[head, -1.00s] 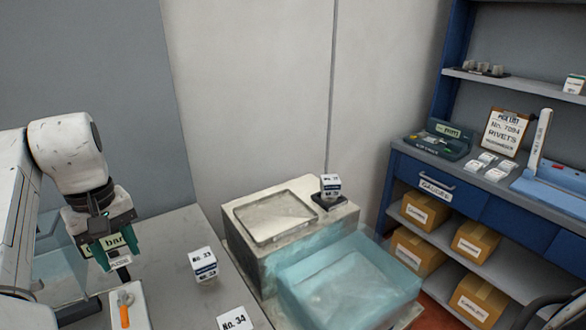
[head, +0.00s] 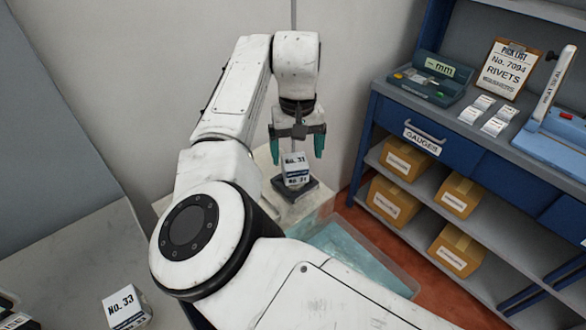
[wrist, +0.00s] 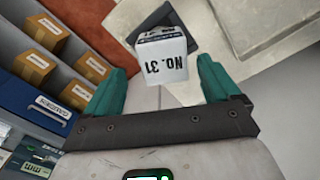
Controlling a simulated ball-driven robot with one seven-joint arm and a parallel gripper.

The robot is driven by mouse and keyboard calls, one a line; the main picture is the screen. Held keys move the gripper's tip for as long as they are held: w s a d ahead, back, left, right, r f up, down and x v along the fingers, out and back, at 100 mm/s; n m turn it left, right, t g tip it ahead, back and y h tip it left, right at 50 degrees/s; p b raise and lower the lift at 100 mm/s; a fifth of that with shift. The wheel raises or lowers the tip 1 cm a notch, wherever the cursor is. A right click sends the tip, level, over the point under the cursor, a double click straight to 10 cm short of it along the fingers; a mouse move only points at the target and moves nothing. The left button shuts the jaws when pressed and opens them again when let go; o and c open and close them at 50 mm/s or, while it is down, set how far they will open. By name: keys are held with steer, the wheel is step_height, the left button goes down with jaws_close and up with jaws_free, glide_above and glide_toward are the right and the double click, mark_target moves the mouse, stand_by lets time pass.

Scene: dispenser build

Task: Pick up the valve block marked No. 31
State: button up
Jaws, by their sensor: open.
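The valve block marked No. 31 (head: 296,168) is white with a dark blue band and stands on a small dark stand (head: 298,191) on the pale raised block. In the wrist view the block (wrist: 166,62) shows its No. 31 label upside down, between the fingers' directions. My gripper (head: 298,148) is open, pointing down with its teal fingers just above and to either side of the block. It also shows in the wrist view (wrist: 164,72), with visible gaps between fingers and block. I see no contact.
Another white block marked No. 33 (head: 126,308) stands on the grey table (head: 62,262) at lower left. A translucent blue basin (head: 362,262) lies below the stand. The blue shelf unit (head: 392,118) with boxes is at the right. My arm hides much of the middle.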

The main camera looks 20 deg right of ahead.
mark_target(295, 160)
steer(key=shift+f, duration=0.35)
steer(key=shift+s+a+f+p, duration=0.15)
steer(key=shift+f+p, duration=0.2)
steer(key=shift+f, duration=0.8)
steer(key=shift+w+a+f+p, duration=0.1)
steer(key=shift+f+p, duration=0.25)
steer(key=shift+f, duration=0.75)
steer(key=c, duration=1.5)
steer(key=shift+r, duration=0.1)
steer(key=shift+c, duration=0.8)
steer(key=shift+r, duration=0.1)
